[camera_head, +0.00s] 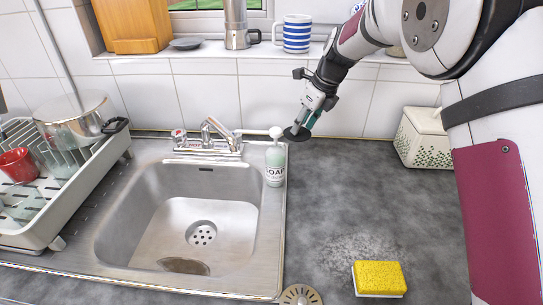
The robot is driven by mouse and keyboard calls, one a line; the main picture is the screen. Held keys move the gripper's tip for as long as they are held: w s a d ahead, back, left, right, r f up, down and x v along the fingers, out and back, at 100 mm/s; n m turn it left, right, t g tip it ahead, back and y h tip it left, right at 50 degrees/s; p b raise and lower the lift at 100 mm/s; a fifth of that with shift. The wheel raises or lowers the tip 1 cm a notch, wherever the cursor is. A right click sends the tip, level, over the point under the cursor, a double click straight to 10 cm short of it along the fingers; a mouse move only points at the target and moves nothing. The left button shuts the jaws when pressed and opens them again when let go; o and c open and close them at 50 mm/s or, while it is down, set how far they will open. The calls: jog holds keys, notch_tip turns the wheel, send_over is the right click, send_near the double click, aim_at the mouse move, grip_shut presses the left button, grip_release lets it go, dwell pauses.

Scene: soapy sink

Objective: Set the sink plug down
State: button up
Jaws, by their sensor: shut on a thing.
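The sink plug (296,134) looks like a black round disc. My gripper (307,120) is shut on it and holds it tilted, just right of the soap bottle (275,163). The plug appears to be above the back of the grey worktop (370,215), close to the sink's right rim. I cannot tell from this view whether it touches the worktop. My fingers partly hide how the plug is gripped.
The steel sink (190,205) with its tap (215,130) lies left. A white patterned pot (421,138) stands at the back right. A dish rack (60,205) is far left. The middle worktop is clear.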

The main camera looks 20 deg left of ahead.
jog(key=w+a+m, duration=0.1)
jog(key=a, duration=0.7)
jog(key=shift+w+t, duration=0.15)
jog(key=shift+t, duration=0.15)
notch_tip(320, 180, down, 10)
jog(key=shift+r, duration=0.2)
grip_shut()
jog(key=o, duration=1.2)
grip_release()
jog(key=shift+o, duration=0.2)
